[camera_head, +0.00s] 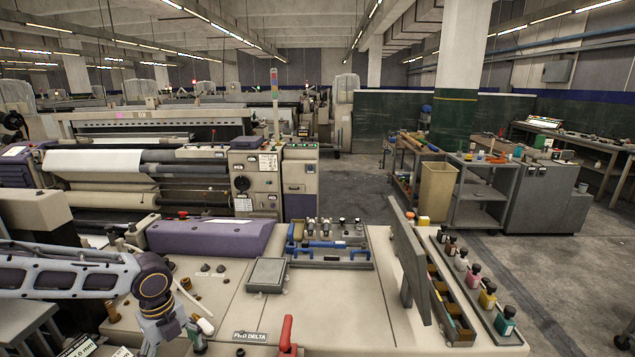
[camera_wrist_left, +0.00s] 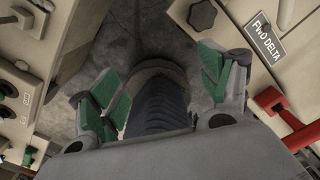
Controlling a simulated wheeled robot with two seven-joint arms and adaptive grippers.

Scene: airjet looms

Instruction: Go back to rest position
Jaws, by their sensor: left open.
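My left gripper (camera_head: 185,335) is at the lower left of the head view, at the front edge of the machine top. In the left wrist view its two green-padded fingers (camera_wrist_left: 162,88) stand wide apart with nothing gripped between them. The grey floor and a dark ribbed shape show beyond them. My left arm reaches in from the left edge of the head view. My right gripper is not in view.
A red handle (camera_head: 287,335) stands near the "FWD DELTA" label (camera_head: 250,336); it also shows in the left wrist view (camera_wrist_left: 283,115). A blue-handled tray (camera_head: 330,255), a grey square block (camera_head: 266,275), a dark upright panel (camera_head: 410,260) and bottles (camera_head: 505,320) occupy the machine top.

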